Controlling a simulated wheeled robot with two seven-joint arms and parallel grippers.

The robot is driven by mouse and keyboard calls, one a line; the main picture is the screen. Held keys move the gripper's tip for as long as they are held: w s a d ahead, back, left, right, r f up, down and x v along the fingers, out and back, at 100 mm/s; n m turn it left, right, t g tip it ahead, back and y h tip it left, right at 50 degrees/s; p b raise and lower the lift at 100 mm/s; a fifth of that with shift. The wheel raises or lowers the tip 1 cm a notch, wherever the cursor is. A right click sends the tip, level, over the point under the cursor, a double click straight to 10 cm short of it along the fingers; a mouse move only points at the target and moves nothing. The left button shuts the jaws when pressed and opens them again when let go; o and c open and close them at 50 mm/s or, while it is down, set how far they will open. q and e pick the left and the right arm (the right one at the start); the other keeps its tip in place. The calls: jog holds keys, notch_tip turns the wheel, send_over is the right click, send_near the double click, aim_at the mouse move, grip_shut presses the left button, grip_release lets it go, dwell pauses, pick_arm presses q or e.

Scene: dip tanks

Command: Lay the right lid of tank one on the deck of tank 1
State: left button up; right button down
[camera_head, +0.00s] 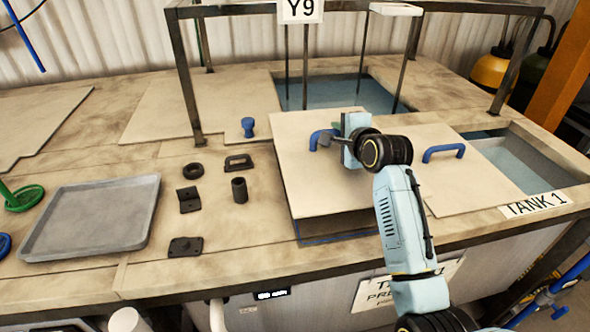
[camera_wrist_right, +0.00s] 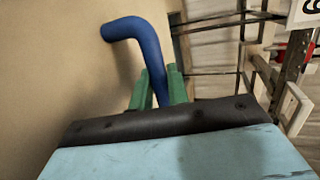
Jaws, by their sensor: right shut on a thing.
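My right gripper (camera_head: 334,136) is shut on the blue handle (camera_head: 318,138) of a square beige lid (camera_head: 312,185). In the right wrist view the green fingers (camera_wrist_right: 160,90) close on one leg of the bent blue handle (camera_wrist_right: 140,35). The held lid appears raised a little above the deck, with a dark gap and a blue line under its front edge. A second beige lid (camera_head: 455,195) with a blue handle (camera_head: 443,150) lies to its right. Open liquid (camera_head: 515,163) shows right of that lid, beside the TANK 1 label (camera_head: 535,204). My left gripper is out of view.
A grey tray (camera_head: 95,245) lies on the deck at left. Several small dark parts, including a ring (camera_head: 193,170) and a cylinder (camera_head: 239,189), lie between tray and held lid. A blue knob (camera_head: 248,126) and a metal frame (camera_head: 190,95) stand behind.

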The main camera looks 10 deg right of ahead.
aim_at(364, 183)
jog(key=f, duration=0.4)
jog(key=shift+s, duration=0.3)
jog(key=shift+w+f, duration=0.1)
jog(key=shift+f, duration=2.3)
jog(key=c, duration=1.7)
grip_release()
jog(key=shift+f, duration=0.2)
jog(key=shift+c, duration=0.2)
jog(key=o, duration=0.4)
jog(key=shift+s, duration=0.2)
jog(key=v, duration=1.1)
jog(key=shift+s+d+r, duration=0.1)
jog(key=shift+s+r, duration=0.05)
jog(key=shift+s, duration=0.2)
